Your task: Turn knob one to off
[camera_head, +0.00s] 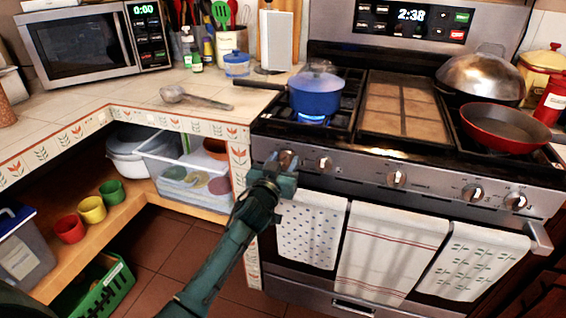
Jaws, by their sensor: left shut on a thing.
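The stove's knob panel (360,177) runs along its front with several round silver knobs. The leftmost knob (287,160) is partly hidden by my left gripper (277,168), whose fingers are shut on it. The knob just right of it (324,163) is free. A blue pot with a lid (316,92) stands on the front left burner, and a blue flame (313,118) shows under it. My left arm comes up from the bottom of the view. My right gripper is out of view.
Towels (393,250) hang on the oven handle just below the knobs, close to my left arm. A red pan (503,127) and a domed wok (481,77) sit on the right burners. A ladle (194,98) lies on the tiled counter. Open shelves with colored cups (92,209) are at left.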

